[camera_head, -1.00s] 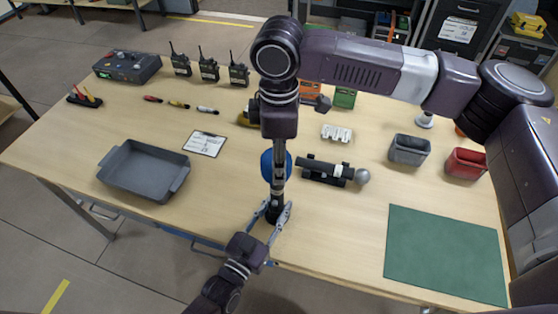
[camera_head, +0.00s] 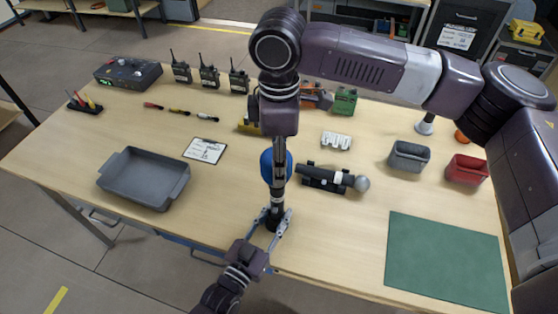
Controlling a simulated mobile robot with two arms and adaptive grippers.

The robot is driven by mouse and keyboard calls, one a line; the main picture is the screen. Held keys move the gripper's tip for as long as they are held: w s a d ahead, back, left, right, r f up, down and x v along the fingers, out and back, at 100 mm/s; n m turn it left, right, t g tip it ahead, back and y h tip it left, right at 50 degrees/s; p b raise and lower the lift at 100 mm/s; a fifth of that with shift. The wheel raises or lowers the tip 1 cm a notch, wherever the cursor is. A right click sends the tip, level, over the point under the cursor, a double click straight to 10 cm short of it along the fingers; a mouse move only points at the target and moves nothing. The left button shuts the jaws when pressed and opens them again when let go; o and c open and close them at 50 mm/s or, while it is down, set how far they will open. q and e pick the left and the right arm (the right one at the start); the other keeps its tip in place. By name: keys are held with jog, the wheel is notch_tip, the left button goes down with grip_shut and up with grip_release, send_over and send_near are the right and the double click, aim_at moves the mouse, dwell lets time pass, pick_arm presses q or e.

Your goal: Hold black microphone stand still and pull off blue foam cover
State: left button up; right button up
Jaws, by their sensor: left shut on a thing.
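The blue foam cover (camera_head: 266,167) sits upright on top of the black microphone stand (camera_head: 277,201), near the table's front edge. My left gripper (camera_head: 273,219) comes in from the bottom and is shut on the lower part of the stand. My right gripper (camera_head: 279,155) points down from above, directly in front of the blue cover. Its fingers show edge-on and hide the middle of the cover. I cannot tell whether they are open or shut, or whether they touch the foam.
A black microphone in a cradle (camera_head: 330,178) lies close on the right. A grey tray (camera_head: 144,178) and a clipboard (camera_head: 205,150) are on the left. A green mat (camera_head: 444,258), a grey bin (camera_head: 409,156) and a red bin (camera_head: 466,169) are on the right. Radios (camera_head: 209,77) stand at the back.

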jog(key=shift+r, duration=0.9)
jog(key=shift+r, duration=1.4)
pick_arm(q)
jog(key=o, duration=1.3)
jog(key=shift+s, duration=0.1)
jog(key=v, duration=1.2)
